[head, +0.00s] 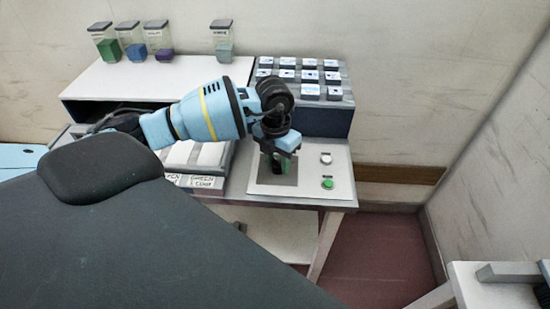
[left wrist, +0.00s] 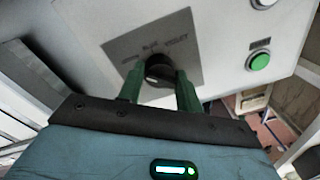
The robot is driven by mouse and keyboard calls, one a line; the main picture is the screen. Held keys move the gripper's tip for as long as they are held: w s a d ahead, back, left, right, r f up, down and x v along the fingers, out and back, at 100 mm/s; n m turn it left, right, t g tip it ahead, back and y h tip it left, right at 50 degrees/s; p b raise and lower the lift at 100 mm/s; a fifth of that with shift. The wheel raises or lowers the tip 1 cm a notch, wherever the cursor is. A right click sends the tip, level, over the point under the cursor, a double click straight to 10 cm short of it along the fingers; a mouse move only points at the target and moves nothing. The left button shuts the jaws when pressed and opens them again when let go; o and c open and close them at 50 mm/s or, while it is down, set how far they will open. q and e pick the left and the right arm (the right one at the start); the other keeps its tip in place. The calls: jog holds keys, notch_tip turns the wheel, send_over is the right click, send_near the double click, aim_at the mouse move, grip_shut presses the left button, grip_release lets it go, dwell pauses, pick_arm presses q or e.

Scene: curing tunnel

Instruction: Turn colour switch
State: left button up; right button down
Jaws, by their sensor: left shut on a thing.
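The colour switch is a dark round knob (left wrist: 159,69) on a grey label plate (left wrist: 125,45) in the left wrist view. Words are printed around it; "BLUE" and "VIOLET" can be made out. My left gripper (left wrist: 159,90) has its two green fingers on either side of the knob, shut on it. In the head view my left gripper (head: 279,165) points down at the plate on the white panel (head: 315,165), and its fingers and wrist hide the knob. The knob's exact pointing direction is hard to tell. My right gripper is not in view.
A green button (head: 327,183) and a pale button (head: 325,158) sit right of the switch. Behind stands a dark rack of labelled blocks (head: 345,95). Jars of coloured material, one with green (head: 106,47), stand on the white shelf top (head: 180,75). A wall closes the right side.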

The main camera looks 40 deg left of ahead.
aim_at(276, 160)
pick_arm(q)
jog(key=shift+w+a+r+n, duration=0.1)
jog(key=shift+n, duration=0.4)
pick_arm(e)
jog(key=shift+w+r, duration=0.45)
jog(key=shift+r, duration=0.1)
pick_arm(q)
jog(key=o, duration=0.9)
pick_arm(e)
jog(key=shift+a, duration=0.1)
pick_arm(q)
jog(key=shift+o, duration=0.2)
jog(key=r, duration=0.7)
jog(key=shift+a+r+p, duration=0.25)
jog(key=shift+r+p, duration=0.05)
jog(key=shift+r, duration=0.05)
